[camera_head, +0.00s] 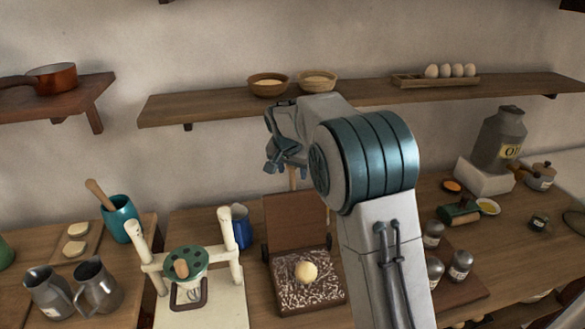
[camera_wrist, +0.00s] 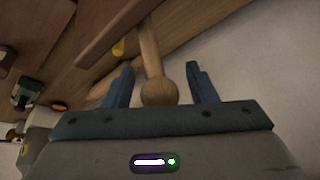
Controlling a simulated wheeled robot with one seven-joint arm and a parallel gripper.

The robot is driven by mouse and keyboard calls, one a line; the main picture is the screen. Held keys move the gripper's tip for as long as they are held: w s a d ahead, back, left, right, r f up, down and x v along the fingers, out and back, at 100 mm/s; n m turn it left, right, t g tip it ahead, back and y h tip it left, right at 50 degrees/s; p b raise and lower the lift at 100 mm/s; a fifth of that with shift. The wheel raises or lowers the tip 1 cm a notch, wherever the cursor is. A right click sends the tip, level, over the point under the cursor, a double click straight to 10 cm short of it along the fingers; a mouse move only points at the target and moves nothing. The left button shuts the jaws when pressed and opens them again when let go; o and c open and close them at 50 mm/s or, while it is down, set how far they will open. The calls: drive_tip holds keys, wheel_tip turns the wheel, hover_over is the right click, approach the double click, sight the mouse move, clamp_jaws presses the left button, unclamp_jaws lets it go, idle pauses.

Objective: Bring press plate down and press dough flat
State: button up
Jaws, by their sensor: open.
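The dough press has a floured wooden base (camera_head: 312,297) with a pale round dough ball (camera_head: 306,272) on it. Its brown press plate (camera_head: 296,224) stands raised, upright behind the dough. A wooden handle (camera_head: 293,180) rises from the plate's top edge. My gripper (camera_head: 281,160) is at the top of this handle, above the plate. In the wrist view, the handle's round knob (camera_wrist: 159,91) lies between the two blue-grey fingers, with gaps on both sides. My gripper (camera_wrist: 161,80) is open there and does not grip the knob.
A wall shelf (camera_head: 360,98) with two bowls and an egg rack runs close behind my gripper. A white-framed stand (camera_head: 222,308) with a green disc is left of the press. Several small jars (camera_head: 435,268) stand to the right, partly behind my arm.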

drive_tip(key=shift+f, duration=0.15)
clamp_jaws()
drive_tip(key=shift+b, duration=0.45)
